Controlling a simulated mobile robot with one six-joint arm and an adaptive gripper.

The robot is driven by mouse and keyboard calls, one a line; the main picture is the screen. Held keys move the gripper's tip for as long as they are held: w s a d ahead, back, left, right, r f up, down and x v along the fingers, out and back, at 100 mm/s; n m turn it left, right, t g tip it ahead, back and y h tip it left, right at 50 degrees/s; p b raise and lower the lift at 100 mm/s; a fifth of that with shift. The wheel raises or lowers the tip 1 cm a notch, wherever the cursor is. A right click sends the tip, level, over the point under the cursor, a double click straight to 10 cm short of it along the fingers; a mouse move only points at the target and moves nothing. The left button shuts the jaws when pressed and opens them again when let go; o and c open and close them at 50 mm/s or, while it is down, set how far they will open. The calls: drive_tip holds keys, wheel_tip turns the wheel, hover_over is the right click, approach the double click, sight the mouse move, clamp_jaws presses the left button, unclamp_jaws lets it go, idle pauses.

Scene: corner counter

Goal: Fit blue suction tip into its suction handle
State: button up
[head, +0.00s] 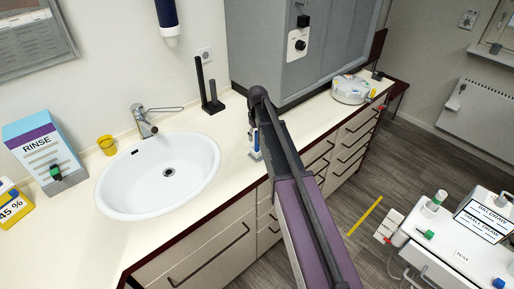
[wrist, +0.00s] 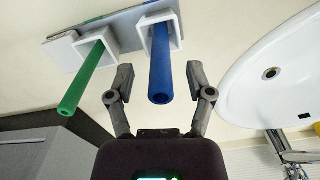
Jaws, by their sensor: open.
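The blue suction tip (wrist: 161,75) is a long blue tube. In the wrist view it stands in a white square socket (wrist: 176,32) on a grey holder plate. My gripper (wrist: 160,80) is open, with one finger on each side of the blue tip in the picture. Both fingers look apart from it. In the head view the holder and blue tip (head: 256,142) show in part on the counter beside my arm, which hides my fingers. I cannot make out the suction handle for certain.
A green tube (wrist: 88,78) stands in the neighbouring socket, left of my left finger. The sink (head: 160,176) lies left of the holder, and a grey cabinet (head: 285,45) stands behind. A white cart (head: 455,262) with small coloured items is at the lower right.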

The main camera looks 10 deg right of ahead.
drive_tip(key=shift+f+b, duration=0.7)
drive_tip(key=shift+f, duration=0.3)
drive_tip(key=c, duration=0.9)
